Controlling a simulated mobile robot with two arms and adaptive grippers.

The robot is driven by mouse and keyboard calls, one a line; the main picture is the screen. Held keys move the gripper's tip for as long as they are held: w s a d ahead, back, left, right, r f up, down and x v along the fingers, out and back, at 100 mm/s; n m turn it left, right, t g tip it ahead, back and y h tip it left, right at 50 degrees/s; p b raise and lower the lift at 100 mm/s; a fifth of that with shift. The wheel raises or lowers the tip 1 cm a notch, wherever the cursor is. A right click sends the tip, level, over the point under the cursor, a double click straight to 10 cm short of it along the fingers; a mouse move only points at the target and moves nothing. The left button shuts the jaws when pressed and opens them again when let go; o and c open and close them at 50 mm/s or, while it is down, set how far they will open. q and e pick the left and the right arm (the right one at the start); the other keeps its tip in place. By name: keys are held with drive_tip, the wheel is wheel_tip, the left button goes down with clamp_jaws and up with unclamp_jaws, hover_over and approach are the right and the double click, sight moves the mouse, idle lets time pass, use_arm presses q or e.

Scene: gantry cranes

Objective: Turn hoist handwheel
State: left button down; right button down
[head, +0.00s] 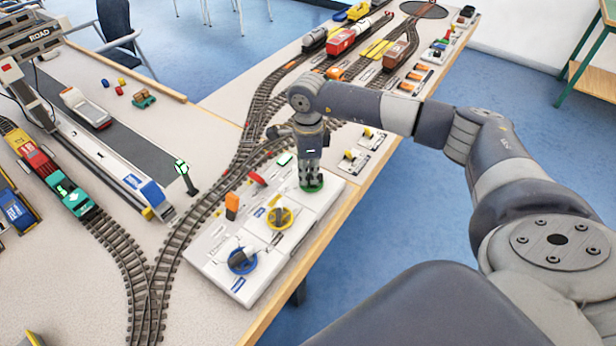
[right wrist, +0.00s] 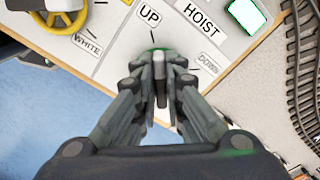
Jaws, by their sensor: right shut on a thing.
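The hoist handwheel (head: 312,187) is the green wheel at the far end of the white control panel (head: 212,255). It is mostly hidden under my right gripper (head: 310,178), which points down onto it. In the right wrist view, my right gripper (right wrist: 160,85) is shut on the handwheel's grip. Only a thin green edge of the handwheel (right wrist: 154,50) shows beyond the fingers. Labels reading HOIST (right wrist: 201,20), UP (right wrist: 149,15) and DOWN (right wrist: 208,61) lie around it. My left gripper is not in view.
A yellow handwheel (head: 279,217) and a blue one (head: 242,261) sit nearer on the panel. An orange block (head: 232,206) and a red lever (head: 257,179) stand beside them. Toy track (head: 195,215) curves along the panel's left. The table edge (head: 300,268) runs along its right.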

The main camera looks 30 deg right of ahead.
sight(308, 175)
drive_tip(key=shift+n+b, duration=0.45)
drive_tip(key=shift+n, duration=0.35)
drive_tip(key=shift+r, duration=0.1)
drive_tip(key=c, duration=1.7)
unclamp_jaws()
wheel_tip(308, 175, up, 12)
